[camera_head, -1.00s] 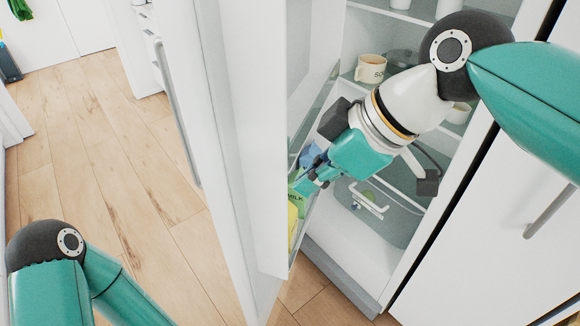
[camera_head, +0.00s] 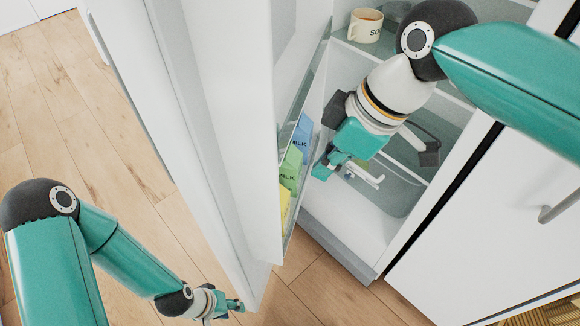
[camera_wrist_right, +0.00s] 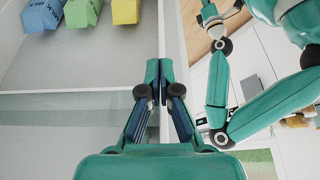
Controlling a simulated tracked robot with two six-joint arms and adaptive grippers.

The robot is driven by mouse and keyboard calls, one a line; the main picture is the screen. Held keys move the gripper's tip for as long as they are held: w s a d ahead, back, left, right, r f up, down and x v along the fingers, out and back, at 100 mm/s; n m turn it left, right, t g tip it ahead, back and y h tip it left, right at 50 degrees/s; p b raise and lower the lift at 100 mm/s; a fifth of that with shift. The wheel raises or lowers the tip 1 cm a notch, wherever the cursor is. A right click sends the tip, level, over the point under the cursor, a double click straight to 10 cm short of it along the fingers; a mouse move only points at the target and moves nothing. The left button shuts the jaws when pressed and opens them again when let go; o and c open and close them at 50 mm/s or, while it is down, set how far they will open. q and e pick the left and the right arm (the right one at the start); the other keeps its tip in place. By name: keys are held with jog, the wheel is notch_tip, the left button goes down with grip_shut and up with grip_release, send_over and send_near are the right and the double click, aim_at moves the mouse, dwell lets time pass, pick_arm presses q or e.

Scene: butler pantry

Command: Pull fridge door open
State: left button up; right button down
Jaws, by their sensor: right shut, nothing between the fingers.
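The white fridge door (camera_head: 205,110) stands open, swung toward the left, with its inner side facing the fridge interior (camera_head: 345,215). My right gripper (camera_head: 322,172) is between the open door and the interior, just right of the door's shelf. In the right wrist view its fingers (camera_wrist_right: 160,70) are shut and empty, close to the door's edge strip (camera_wrist_right: 172,35); I cannot tell whether they touch it. My left gripper (camera_head: 236,305) is low, near the bottom of the door in the head view; its fingers are too small to read.
The door shelf holds blue (camera_head: 303,130), green (camera_head: 290,168) and yellow (camera_head: 285,203) cartons. A cream mug (camera_head: 364,26) stands on a fridge shelf. A white closed door with a handle (camera_head: 560,207) is at right. Wooden floor (camera_head: 90,130) lies clear at left.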

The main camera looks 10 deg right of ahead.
jog(key=shift+w+a+f+p, duration=0.15)
jog(key=shift+w+a+f, duration=0.15)
jog(key=shift+a+f, duration=0.35)
jog(key=shift+w+a+f+p, duration=0.2)
jog(key=shift+w+a+f, duration=0.1)
jog(key=shift+a, duration=0.7)
jog(key=shift+w+a+f+p, duration=0.15)
jog(key=shift+w+a+f, duration=0.15)
jog(key=shift+a+f, duration=0.35)
jog(key=shift+a+r, duration=0.15)
